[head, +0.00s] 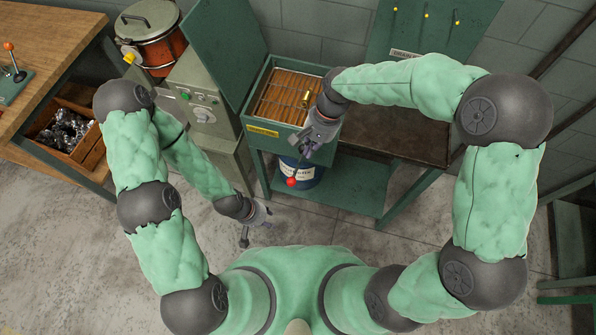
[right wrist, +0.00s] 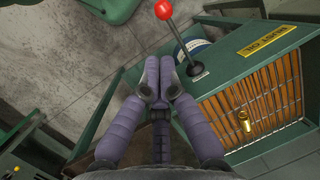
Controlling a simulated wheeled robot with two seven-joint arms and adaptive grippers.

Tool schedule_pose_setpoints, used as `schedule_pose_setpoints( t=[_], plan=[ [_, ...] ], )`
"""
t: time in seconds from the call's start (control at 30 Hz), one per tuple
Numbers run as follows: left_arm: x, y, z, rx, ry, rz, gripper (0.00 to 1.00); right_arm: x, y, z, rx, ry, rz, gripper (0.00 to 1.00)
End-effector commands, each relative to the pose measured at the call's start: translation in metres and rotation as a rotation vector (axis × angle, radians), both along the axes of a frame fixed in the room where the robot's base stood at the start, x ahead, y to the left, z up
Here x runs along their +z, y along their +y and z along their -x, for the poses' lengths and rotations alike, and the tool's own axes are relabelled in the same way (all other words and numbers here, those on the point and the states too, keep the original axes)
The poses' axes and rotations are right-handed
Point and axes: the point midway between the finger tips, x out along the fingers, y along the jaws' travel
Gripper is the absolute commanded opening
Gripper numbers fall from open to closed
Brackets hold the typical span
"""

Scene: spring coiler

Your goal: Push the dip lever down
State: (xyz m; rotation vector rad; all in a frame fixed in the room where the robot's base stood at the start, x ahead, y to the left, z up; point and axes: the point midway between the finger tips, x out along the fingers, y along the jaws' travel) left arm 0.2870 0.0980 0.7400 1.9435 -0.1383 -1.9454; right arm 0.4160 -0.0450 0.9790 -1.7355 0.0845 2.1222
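The dip lever (right wrist: 181,41) is a thin shaft with a red ball knob (right wrist: 163,9), set on the edge of the green slatted box. Its knob also shows in the head view (head: 291,182), sticking out at the box's front. My right gripper (right wrist: 158,82) is shut and empty. In the right wrist view its fingertips are just left of the lever's base, apart from the knob. In the head view my right gripper (head: 308,150) is over the box's front right corner and hides the lever's base. My left gripper (head: 257,226) is open and empty, low above the floor.
A blue drum (head: 307,171) stands beneath. A grey control cabinet (head: 203,88) is at left, a dark bench top (head: 410,138) at right.

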Motion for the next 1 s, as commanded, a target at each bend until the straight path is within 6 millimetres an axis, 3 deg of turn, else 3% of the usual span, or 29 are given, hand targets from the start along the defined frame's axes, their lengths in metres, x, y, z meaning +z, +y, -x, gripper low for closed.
schedule_pose_setpoints(
  t=[0.2, 0.57, 0.77, 1.0],
  plan=[
    [0.0, 0.0, 0.0, 0.0, 0.0, 0.0, 0.4, 0.016, 0.002, 0.001, -0.006, 0.01, 0.011, 0.0],
    [0.0, 0.0, 0.0, 0.0, 0.0, 0.0, 0.4, 0.015, 0.002, 0.001, -0.007, 0.011, 0.012, 0.0],
    [-0.006, 0.0, 0.0, 0.0, 0.0, 0.0, 0.4, -0.005, 0.007, 0.005, -0.006, 0.013, 0.012, 0.0],
    [-0.017, 0.0, 0.0, 0.0, 0.0, 0.0, 0.4, -0.048, 0.018, 0.012, -0.005, 0.013, 0.012, 0.0]
  ],
)
